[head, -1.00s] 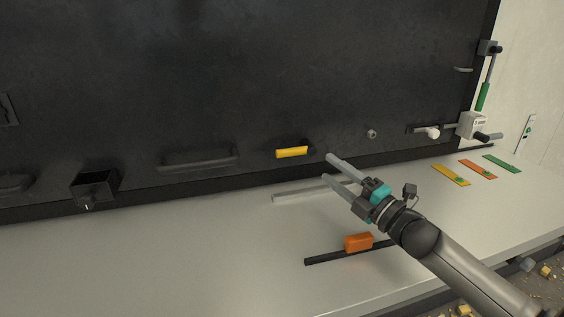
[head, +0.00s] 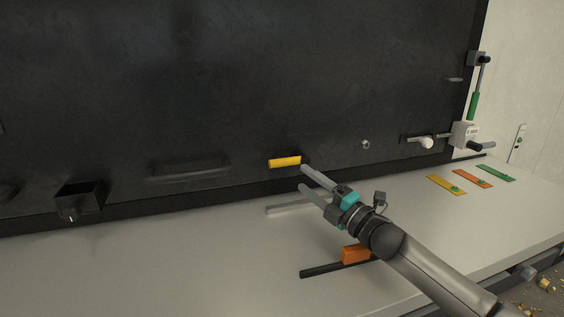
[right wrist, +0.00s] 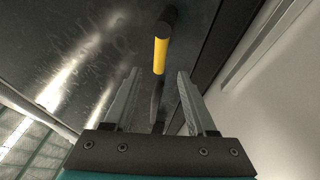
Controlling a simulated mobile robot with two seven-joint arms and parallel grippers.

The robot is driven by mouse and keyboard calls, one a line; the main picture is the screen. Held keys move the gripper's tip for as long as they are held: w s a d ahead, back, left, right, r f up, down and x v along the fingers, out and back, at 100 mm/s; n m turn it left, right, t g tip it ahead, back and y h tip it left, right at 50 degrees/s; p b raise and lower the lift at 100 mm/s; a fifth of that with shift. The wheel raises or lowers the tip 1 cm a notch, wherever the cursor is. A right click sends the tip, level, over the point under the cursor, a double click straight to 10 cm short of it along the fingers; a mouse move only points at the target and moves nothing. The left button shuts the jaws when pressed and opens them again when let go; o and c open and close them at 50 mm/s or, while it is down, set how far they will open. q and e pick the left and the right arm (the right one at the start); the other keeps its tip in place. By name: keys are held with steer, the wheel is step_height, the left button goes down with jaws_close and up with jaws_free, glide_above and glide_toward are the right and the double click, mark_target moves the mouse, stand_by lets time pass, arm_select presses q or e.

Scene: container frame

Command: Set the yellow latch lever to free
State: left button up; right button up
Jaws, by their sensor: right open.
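The yellow latch lever (head: 285,162) lies nearly level against the dark panel in the head view. In the right wrist view the yellow lever (right wrist: 161,50) has a dark end and stands ahead of the fingertips, in line with the gap between them. My right gripper (head: 304,178) is open and empty, its fingertips just right of and slightly below the lever. The right wrist view shows its two fingers (right wrist: 157,84) apart with nothing held between them. My left gripper is in neither view.
An orange block (head: 355,254) sits on a black rail (head: 318,270) below my right arm. A grey bar (head: 285,208) lies on the pale counter (head: 150,270). Yellow, orange and green plates (head: 471,178) lie at the right. A black box (head: 79,200) juts from the panel at left.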

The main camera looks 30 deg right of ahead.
mark_target(285, 165)
steer(key=shift+p+x, duration=0.6)
steer(key=shift+x, duration=4.3)
jaws_close()
